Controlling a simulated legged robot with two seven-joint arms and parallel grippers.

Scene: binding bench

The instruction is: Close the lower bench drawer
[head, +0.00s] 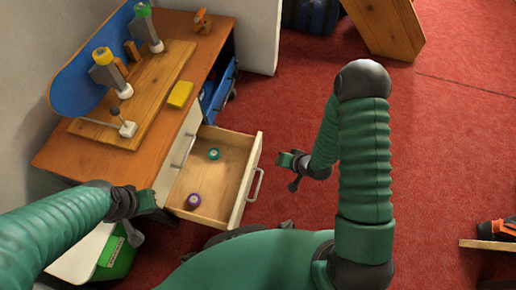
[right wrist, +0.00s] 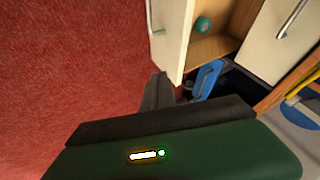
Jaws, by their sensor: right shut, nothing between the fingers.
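The lower bench drawer (head: 222,165) stands pulled out of the wooden bench (head: 105,160). Its pale front carries a metal handle (head: 254,185). A green-teal round item (head: 214,154) and a purple one (head: 194,200) lie inside. My right gripper (head: 284,160) is shut and empty, beyond the drawer front on its right side, apart from it. The right wrist view shows the drawer front (right wrist: 173,38) and the teal item (right wrist: 203,25) ahead of the gripper (right wrist: 158,88). My left gripper (head: 147,201) is by the bench's near corner; its jaws are unclear.
A closed upper drawer with a handle (head: 183,150) sits above the open one. Blue items (head: 218,92) fill a bay behind. On the benchtop are a wooden board (head: 150,75), a yellow block (head: 180,94) and clamp-like fixtures. Red carpet to the right is mostly clear.

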